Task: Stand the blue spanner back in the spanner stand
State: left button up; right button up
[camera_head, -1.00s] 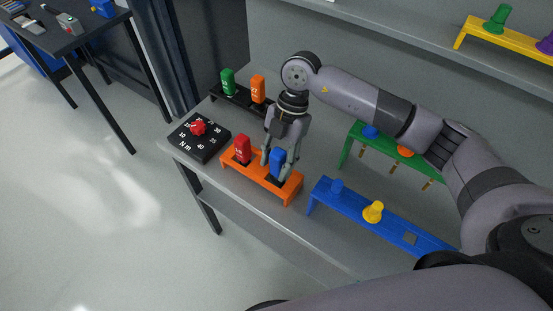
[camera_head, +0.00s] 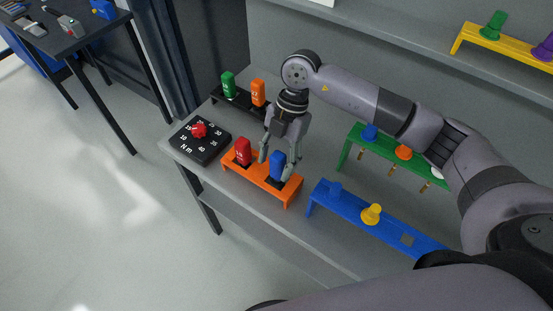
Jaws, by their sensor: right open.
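The blue spanner (camera_head: 278,164) stands upright in the orange spanner stand (camera_head: 254,178), at its right end. A red spanner (camera_head: 243,151) stands beside it on the left in the same stand. My right gripper (camera_head: 276,166) points down over the blue spanner. Its fingers are spread, one on each side of the blue spanner, with a gap visible. The lower part of the blue spanner is hidden in the stand. My left gripper is not in the picture.
A black dial box (camera_head: 199,141) with a red knob sits left of the stand. A black rack (camera_head: 238,99) with green and orange pieces stands behind. A blue rack (camera_head: 374,229) and a green rack (camera_head: 392,162) are to the right. A shelf runs above.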

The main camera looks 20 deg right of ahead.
notch_tip(320, 180, up, 7)
jog(key=p, duration=0.5)
jog(key=shift+r, duration=0.2)
jog(key=shift+s+f, duration=0.1)
